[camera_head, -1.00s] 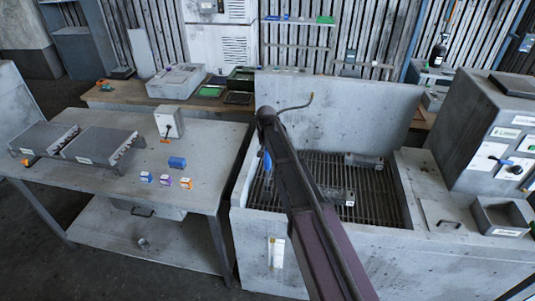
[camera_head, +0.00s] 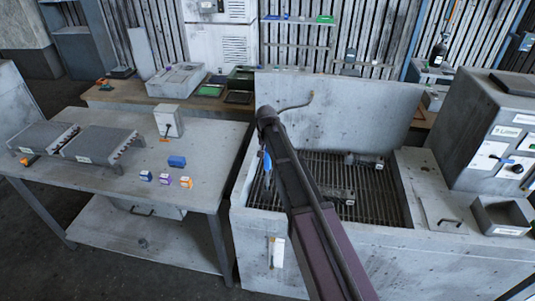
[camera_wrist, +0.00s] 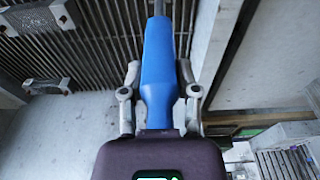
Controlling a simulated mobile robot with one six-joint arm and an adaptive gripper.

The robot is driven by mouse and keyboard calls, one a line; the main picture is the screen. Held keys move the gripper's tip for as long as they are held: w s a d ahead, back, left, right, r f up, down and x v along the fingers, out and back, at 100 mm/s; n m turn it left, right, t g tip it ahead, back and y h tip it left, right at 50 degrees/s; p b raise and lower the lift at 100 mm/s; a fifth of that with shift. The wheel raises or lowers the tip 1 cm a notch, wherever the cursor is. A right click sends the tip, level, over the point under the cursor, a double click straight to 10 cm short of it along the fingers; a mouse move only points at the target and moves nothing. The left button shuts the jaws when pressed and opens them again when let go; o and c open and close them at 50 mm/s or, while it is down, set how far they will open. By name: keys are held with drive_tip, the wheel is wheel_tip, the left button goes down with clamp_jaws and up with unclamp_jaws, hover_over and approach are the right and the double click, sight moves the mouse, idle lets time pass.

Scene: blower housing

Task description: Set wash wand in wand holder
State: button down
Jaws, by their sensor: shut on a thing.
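The wash wand shows as a blue handle (camera_wrist: 158,65) in the wrist view, running up the picture into a thin grey shaft at the top edge. My gripper (camera_wrist: 160,75) is shut on this handle, one finger on each side. In the head view my arm reaches over the grated wash basin, and a small blue part of the wand (camera_head: 267,161) shows just left of the arm.
The basin's tall back panel (camera_head: 340,105) stands behind the grate (camera_head: 375,200), where metal parts (camera_head: 363,160) lie. A grey work table (camera_head: 100,130) with small boxes stands left.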

sight(267, 166)
drive_tip(key=shift+f+b, duration=3.6)
idle(1.4)
drive_tip(key=shift+c, duration=1.3)
unclamp_jaws()
drive_tip(key=shift+r, duration=0.1)
wheel_tip(267, 166, up, 12)
drive_tip(key=p, duration=1.2)
drive_tip(key=shift+r+p, duration=0.2)
drive_tip(key=shift+p, duration=0.1)
drive_tip(key=shift+w+d+f, duration=0.1)
drive_tip(key=shift+d+f, duration=0.05)
drive_tip(key=shift+d, duration=0.75)
drive_tip(key=shift+d+f, duration=0.1)
drive_tip(key=shift+d, duration=0.8)
